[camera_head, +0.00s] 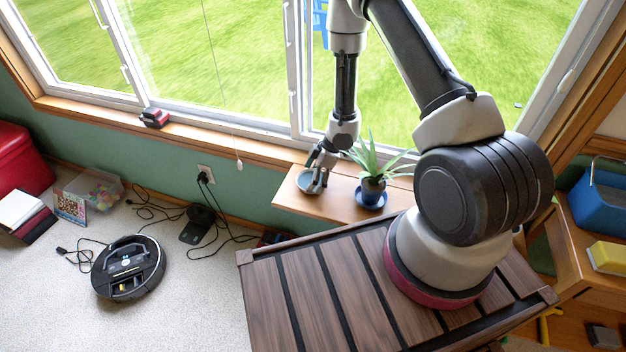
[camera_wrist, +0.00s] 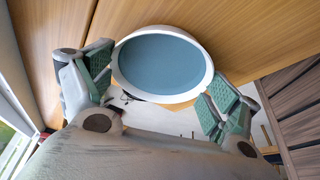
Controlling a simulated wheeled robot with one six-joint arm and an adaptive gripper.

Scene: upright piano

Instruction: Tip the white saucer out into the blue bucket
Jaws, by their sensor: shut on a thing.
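The white saucer (camera_head: 312,184) is at the left end of a small wooden shelf below the window; I cannot tell whether it touches the shelf. In the wrist view the saucer (camera_wrist: 212,75) shows a white rim around a flat blue-grey inside, perhaps liquid. My gripper (camera_head: 317,172) reaches down to it, and in the wrist view my gripper (camera_wrist: 165,80) has its green-padded fingers at both sides of the rim, shut on it. The blue bucket (camera_head: 598,203) stands far right on a wooden surface, well apart from the saucer; its inside is mostly hidden.
A plant in a blue pot (camera_head: 373,190) stands on a blue dish (camera_head: 371,207) close to the saucer. A yellow sponge-like block (camera_head: 607,257) lies in front of the bucket. A robot vacuum (camera_head: 128,268) and cables lie on the carpet. The window is behind the shelf.

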